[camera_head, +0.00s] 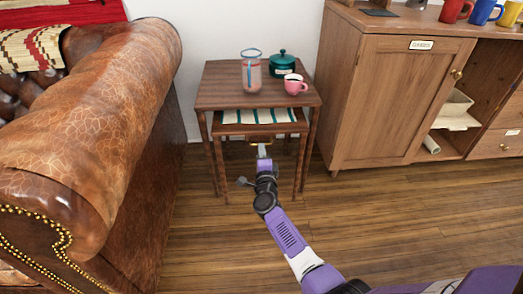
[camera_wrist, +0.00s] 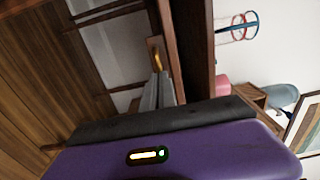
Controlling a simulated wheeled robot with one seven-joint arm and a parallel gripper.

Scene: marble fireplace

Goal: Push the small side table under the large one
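The large side table (camera_head: 215,93) stands against the wall in the head view. The small side table (camera_head: 298,128) is nested partly beneath it, its front edge standing out in front of the large top. A striped cloth (camera_head: 255,116) lies on the small top. My gripper (camera_head: 263,149) is low in front of the small table's front edge, near a yellowish piece there. In the wrist view my gripper (camera_wrist: 158,85) shows as grey fingers close together, with nothing seen between them. Their tips are near the wooden front; I cannot tell whether they touch.
A glass pitcher (camera_head: 251,72), a green lidded pot (camera_head: 282,65) and a pink mug (camera_head: 295,85) stand on the large table. A brown leather sofa (camera_head: 110,120) is close on the left. A wooden cabinet (camera_head: 388,105) is on the right. The floor (camera_head: 400,220) in front is clear.

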